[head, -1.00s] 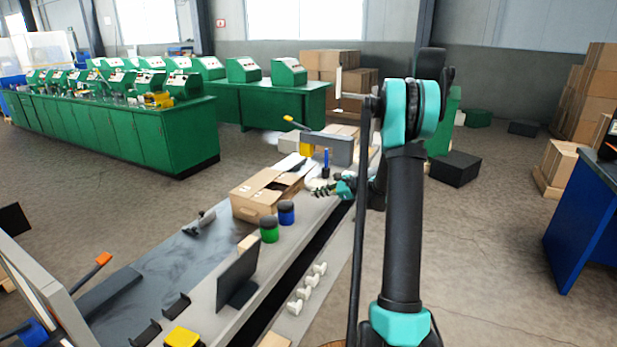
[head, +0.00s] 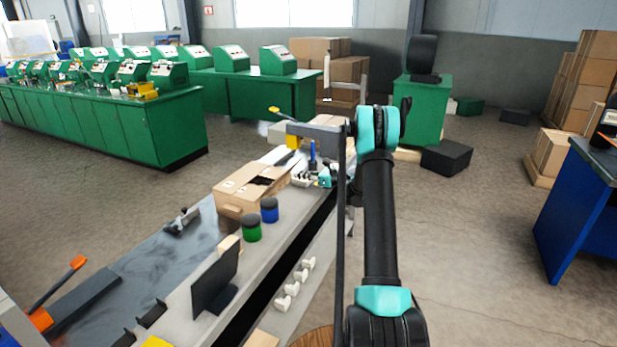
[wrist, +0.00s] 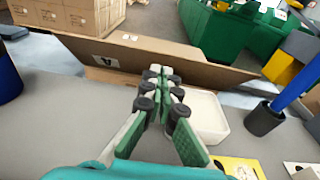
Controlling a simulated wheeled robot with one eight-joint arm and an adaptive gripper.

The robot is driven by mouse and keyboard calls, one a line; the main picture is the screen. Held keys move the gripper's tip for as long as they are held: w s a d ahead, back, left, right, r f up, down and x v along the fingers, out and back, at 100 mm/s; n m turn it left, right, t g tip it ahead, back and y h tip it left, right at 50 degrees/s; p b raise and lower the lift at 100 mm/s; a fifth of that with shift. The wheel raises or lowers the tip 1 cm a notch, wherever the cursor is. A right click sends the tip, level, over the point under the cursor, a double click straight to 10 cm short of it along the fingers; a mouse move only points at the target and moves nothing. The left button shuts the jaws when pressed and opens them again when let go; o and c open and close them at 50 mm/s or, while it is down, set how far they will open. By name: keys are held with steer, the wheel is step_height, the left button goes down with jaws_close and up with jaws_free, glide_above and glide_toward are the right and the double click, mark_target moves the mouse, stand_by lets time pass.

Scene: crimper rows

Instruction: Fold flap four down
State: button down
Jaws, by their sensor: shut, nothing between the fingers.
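The open cardboard box (head: 238,204) stands on the long grey bench in the head view, with a dark opening on top. In the wrist view a wide brown flap (wrist: 190,66) stretches across the picture and stands raised. In the head view my gripper (head: 302,180) is small, just right of the box.
A blue jar (head: 270,211) and a green jar (head: 251,229) stand before the box. A blue upright tool (wrist: 298,82) with a black base is right of my gripper in the wrist view. A white tray (wrist: 208,118) lies beside my fingers. A black screen (head: 214,282) stands nearer.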

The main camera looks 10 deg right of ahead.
steer(key=shift+x, duration=1.6)
steer(key=shift+a+r, duration=0.1)
